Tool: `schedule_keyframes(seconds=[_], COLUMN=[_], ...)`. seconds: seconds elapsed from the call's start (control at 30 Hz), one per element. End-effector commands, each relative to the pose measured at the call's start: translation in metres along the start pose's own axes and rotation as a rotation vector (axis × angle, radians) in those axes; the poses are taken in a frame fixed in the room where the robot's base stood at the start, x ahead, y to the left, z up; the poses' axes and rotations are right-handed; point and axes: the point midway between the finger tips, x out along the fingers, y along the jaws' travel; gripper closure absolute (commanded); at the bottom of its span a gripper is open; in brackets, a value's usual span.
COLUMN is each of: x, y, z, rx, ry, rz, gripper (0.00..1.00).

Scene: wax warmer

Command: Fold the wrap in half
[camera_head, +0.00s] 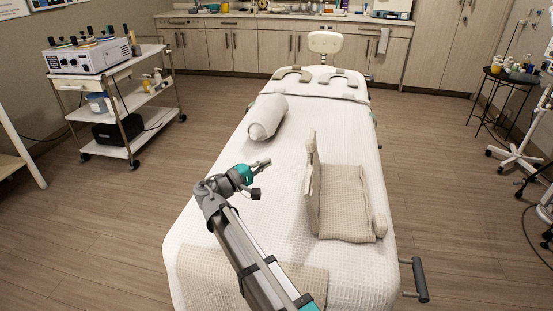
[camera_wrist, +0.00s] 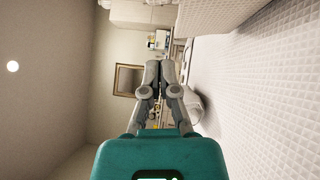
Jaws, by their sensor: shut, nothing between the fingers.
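A beige waffle-weave wrap (camera_head: 350,205) lies on the right part of the white treatment bed in the head view. Its left part stands up as a steep, narrow flap (camera_head: 311,185), while the rest lies flat with a rolled or thick right edge. My gripper (camera_head: 264,162) is left of the flap, above the bed, and apart from the wrap. The wrist view shows my gripper's two fingers (camera_wrist: 160,77) shut together and empty. The wrap cannot be made out in the wrist view.
A rolled grey-white bolster (camera_head: 267,117) lies farther up the bed (camera_head: 215,215). Another beige waffle cloth (camera_head: 215,272) lies flat at the near end, partly behind my arm. A white trolley (camera_head: 115,100) stands left, and a black side table (camera_head: 503,85) stands right.

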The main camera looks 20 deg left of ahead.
Motion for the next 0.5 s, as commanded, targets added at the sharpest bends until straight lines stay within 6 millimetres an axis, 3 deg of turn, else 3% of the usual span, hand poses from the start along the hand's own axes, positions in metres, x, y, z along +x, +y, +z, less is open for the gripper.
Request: schedule_keyframes(seconds=[0.5], x=[0.067], y=[0.001], z=[0.0], rx=[0.0], ry=[-0.002], rz=[0.0], gripper=[1.0])
